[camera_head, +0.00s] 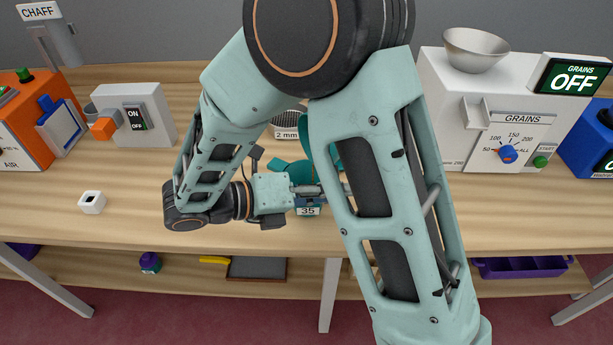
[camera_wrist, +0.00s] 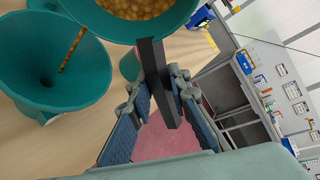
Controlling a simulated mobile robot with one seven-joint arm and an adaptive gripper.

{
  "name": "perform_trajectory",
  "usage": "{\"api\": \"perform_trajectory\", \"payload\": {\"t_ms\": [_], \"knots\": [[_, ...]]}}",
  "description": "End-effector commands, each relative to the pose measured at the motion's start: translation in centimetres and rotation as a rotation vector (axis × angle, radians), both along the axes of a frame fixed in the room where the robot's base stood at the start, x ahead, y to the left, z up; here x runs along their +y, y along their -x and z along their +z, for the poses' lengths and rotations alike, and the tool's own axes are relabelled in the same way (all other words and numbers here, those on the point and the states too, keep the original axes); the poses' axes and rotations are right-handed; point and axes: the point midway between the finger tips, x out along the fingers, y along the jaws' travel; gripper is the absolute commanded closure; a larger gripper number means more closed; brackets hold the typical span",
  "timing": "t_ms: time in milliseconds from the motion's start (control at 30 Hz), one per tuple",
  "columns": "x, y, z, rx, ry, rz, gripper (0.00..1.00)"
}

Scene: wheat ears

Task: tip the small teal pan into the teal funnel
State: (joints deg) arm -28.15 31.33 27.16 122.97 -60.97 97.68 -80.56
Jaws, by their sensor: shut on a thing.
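The small teal pan (camera_wrist: 92,24) is at the top of the wrist view, with yellow-brown grains in it and a dark handle (camera_wrist: 152,62). My gripper (camera_wrist: 157,82) is shut on that handle. The teal funnel (camera_wrist: 35,65) is at the left of the wrist view, beside and below the pan. A thin line of grains (camera_wrist: 70,50) runs from near the pan's rim toward the funnel's dark hole. In the head view, my arm hides much of my gripper (camera_head: 305,190), and only teal parts (camera_head: 285,170) show there.
A box with a "35" display (camera_head: 307,211) is near the bench's front edge. A "2 mm" sieve (camera_head: 287,123) stands behind. The white grain counter (camera_head: 480,110) with a bowl (camera_head: 475,50) is right. An ON/OFF machine (camera_head: 135,115) and small white block (camera_head: 92,202) are left.

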Motion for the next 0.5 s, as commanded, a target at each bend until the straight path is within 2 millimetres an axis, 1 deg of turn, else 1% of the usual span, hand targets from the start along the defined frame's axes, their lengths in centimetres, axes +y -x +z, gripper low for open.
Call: {"api": "perform_trajectory", "payload": {"t_ms": [500], "knots": [[0.04, 0.01, -0.07, -0.029, 0.051, 0.000, 1.00]]}}
